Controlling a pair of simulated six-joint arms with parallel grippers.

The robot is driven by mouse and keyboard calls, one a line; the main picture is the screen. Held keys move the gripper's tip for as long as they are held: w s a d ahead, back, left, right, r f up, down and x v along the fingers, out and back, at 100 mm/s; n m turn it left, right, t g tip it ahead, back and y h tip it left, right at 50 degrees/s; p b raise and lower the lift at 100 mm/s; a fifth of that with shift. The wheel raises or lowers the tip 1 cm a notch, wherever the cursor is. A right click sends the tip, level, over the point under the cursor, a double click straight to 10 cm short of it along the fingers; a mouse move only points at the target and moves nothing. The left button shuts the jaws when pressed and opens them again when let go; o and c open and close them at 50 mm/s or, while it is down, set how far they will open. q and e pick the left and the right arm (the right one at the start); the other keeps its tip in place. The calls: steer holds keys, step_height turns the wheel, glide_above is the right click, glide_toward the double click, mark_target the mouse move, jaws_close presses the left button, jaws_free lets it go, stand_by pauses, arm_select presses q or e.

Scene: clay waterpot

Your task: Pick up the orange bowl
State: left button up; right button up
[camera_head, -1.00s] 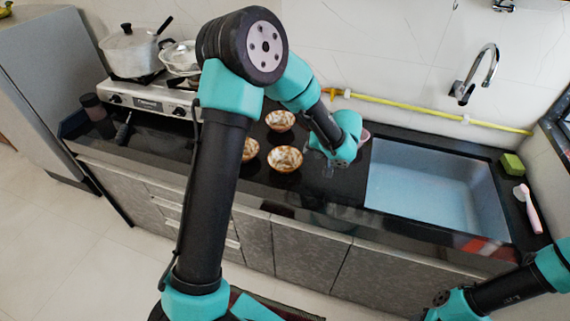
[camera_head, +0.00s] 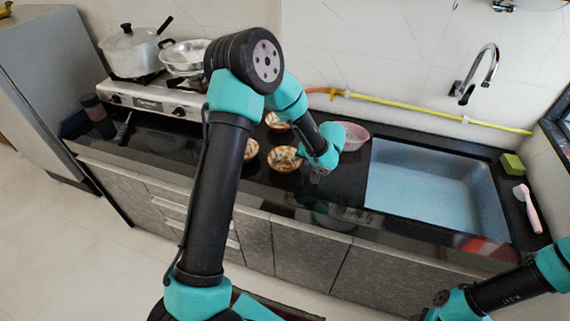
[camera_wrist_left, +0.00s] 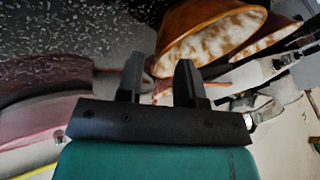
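Three orange-brown bowls with white marbled insides stand on the dark counter in the head view: a front one (camera_head: 283,160), a left one (camera_head: 251,149) partly behind my arm, and a back one (camera_head: 276,121). My left gripper (camera_head: 319,173) is just right of the front bowl; its fingers are hard to see there. In the left wrist view, my left gripper (camera_wrist_left: 160,80) has its fingers apart with no object held between them. An orange bowl (camera_wrist_left: 207,42) shows beyond the fingers, to the upper right. My right gripper is not in view.
A pink bowl (camera_head: 354,137) stands behind my left gripper, by the sink (camera_head: 435,190). A stove (camera_head: 150,98) with a lidded pot (camera_head: 131,52) is at the left. A green sponge (camera_head: 512,164) and a brush (camera_head: 528,208) lie right of the sink.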

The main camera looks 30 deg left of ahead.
mark_target(285, 162)
arm_select(q)
steer(key=shift+x, duration=1.3)
steer(key=shift+c, duration=0.4)
jaws_close()
